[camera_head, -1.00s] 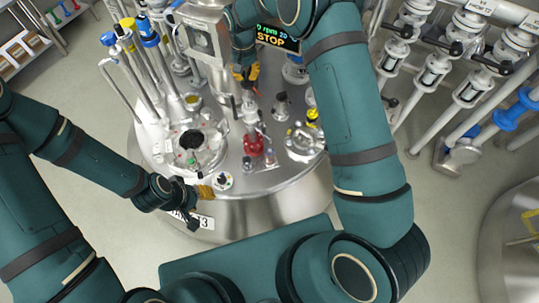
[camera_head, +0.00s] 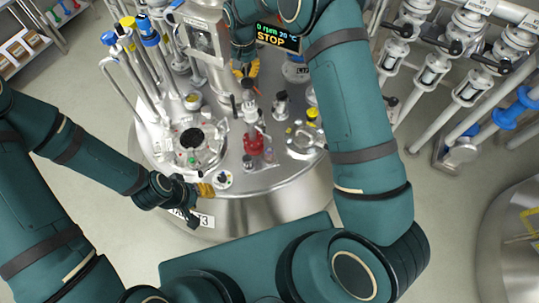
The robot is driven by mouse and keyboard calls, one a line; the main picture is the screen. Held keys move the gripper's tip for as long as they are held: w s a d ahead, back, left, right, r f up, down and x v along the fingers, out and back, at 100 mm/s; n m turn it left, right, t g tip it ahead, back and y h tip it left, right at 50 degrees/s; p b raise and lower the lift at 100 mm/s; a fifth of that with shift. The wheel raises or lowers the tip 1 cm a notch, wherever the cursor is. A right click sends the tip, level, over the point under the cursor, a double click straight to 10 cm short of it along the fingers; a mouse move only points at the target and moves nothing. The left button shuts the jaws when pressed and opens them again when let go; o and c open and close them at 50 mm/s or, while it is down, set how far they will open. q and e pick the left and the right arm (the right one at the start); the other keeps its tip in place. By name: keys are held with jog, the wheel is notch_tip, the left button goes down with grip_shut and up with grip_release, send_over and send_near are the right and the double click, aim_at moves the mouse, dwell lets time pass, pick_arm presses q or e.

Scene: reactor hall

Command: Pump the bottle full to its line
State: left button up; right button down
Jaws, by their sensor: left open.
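A small bottle with red liquid (camera_head: 254,145) stands upright on the round steel vessel lid. A slim upright fitting with a dark top (camera_head: 247,90) rises above it; I cannot tell its parts or see a fill line at this size. My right gripper (camera_head: 246,71) has orange fingertips and points down just above this fitting. Its jaw gap is too small and partly hidden to read. My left gripper (camera_head: 192,203) is open and empty at the lid's front left edge, apart from the bottle.
The steel vessel lid (camera_head: 232,180) is crowded with ports. A round flanged port (camera_head: 193,142) lies left of the bottle, and clamped fittings (camera_head: 306,140) lie right. Tall tubes (camera_head: 140,65) stand at the back left. A display (camera_head: 277,39) reads STOP.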

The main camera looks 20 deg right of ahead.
dwell(0.3)
notch_tip(320, 180, up, 6)
jog(key=p, duration=0.4)
dwell(0.4)
